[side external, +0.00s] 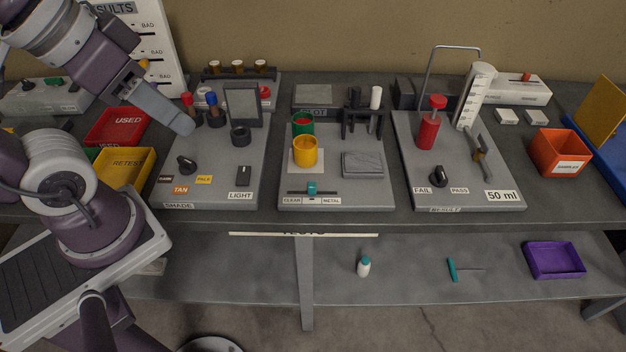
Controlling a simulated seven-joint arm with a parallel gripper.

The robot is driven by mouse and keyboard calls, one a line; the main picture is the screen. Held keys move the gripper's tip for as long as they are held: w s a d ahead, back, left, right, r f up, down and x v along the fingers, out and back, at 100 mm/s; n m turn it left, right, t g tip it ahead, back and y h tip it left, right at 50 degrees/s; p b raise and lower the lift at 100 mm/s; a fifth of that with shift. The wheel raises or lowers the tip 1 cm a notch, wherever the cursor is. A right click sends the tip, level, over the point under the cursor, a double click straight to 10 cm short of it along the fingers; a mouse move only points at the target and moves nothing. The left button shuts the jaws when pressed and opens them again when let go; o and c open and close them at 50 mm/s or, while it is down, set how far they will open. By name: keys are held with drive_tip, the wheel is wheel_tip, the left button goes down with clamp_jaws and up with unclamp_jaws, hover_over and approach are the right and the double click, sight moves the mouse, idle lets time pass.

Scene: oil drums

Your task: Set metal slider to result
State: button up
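A slider with a teal knob (312,188) sits at the front of the middle grey station (345,198). Its label strip reads CLEAR on the left and METAL on the right. The knob stands near the middle of its track. A white results board (135,28) leans at the back left, with several small slide marks and BAD labels; my arm hides part of it. My gripper (188,128) is above the left station, left of the teal knob and well apart from it. I see its fingers from the side and cannot tell if they are open.
A yellow cup (305,152), green cup (302,125) and grey block (362,164) stand behind the slider. The left station has a black knob (186,165) and an upright grey panel (242,104). A red plunger (431,125) stands on the right station. The slider's front is clear.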

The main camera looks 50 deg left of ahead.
drive_tip(key=shift+c, duration=0.2)
drive_tip(key=n+g+h, duration=0.3)
drive_tip(key=n+g, duration=0.6)
hover_over(313, 183)
drive_tip(key=w+a, duration=0.2)
wheel_tip(313, 183, down, 18)
drive_tip(key=x, duration=0.6)
drive_tip(key=shift+f, duration=0.25)
drive_tip(key=shift+s+d+f, duration=0.1)
drive_tip(key=shift+f, duration=0.4)
clamp_jaws()
